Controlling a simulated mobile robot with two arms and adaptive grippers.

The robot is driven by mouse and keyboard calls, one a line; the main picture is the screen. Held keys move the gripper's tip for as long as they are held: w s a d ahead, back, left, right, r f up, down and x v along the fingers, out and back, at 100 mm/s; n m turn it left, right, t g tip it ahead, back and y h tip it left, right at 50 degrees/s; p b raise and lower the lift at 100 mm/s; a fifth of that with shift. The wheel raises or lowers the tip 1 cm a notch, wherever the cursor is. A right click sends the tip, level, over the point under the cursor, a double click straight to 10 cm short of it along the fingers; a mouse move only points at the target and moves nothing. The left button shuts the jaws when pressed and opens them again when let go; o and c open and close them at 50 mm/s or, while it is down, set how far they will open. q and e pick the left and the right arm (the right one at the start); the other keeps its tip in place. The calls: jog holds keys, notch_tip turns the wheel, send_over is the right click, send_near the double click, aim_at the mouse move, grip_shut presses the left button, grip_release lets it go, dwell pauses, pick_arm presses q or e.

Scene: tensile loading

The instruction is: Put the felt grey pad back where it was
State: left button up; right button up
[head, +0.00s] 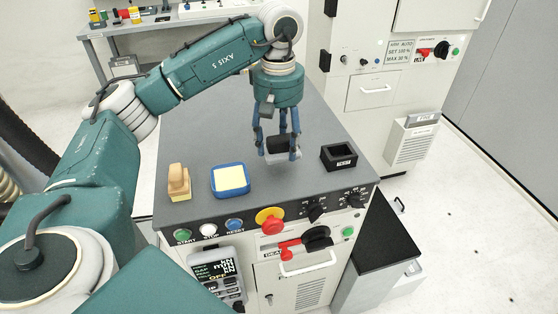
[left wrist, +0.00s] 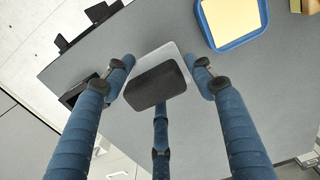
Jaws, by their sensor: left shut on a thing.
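The grey pad (head: 283,157), a pale grey block with a dark, nearly black face, is held in my left gripper (head: 278,150). In the left wrist view the grey pad (left wrist: 155,86) sits between the blue fingers of my left gripper (left wrist: 165,80), its dark face toward the camera. The fingers are shut on it. It is over the grey bench top (head: 210,130), left of the black open box; I cannot tell whether it touches the bench. My right gripper is not in view.
A black open box (head: 339,164) with a label stands at the right. A blue tray with a yellow pad (head: 230,177) and a tan wooden block (head: 178,184) stand at the left. Knobs and a red button (head: 270,222) line the front panel. The bench middle is clear.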

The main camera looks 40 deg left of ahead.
aim_at(278, 138)
pick_arm(q)
jog(key=shift+s+f, duration=0.25)
jog(key=shift+f, duration=0.85)
notch_tip(278, 138, down, 4)
jog(key=shift+w+r+p, duration=0.15)
jog(key=shift+r+p, duration=0.05)
jog(key=shift+p, duration=0.45)
jog(key=o, duration=1)
jog(key=shift+r, duration=0.4)
notch_tip(278, 138, up, 7)
jog(key=b, duration=0.3)
jog(key=shift+f, duration=0.2)
notch_tip(278, 138, up, 3)
jog(key=shift+r+p, duration=0.2)
jog(key=shift+p, duration=0.1)
jog(key=shift+r, duration=0.65)
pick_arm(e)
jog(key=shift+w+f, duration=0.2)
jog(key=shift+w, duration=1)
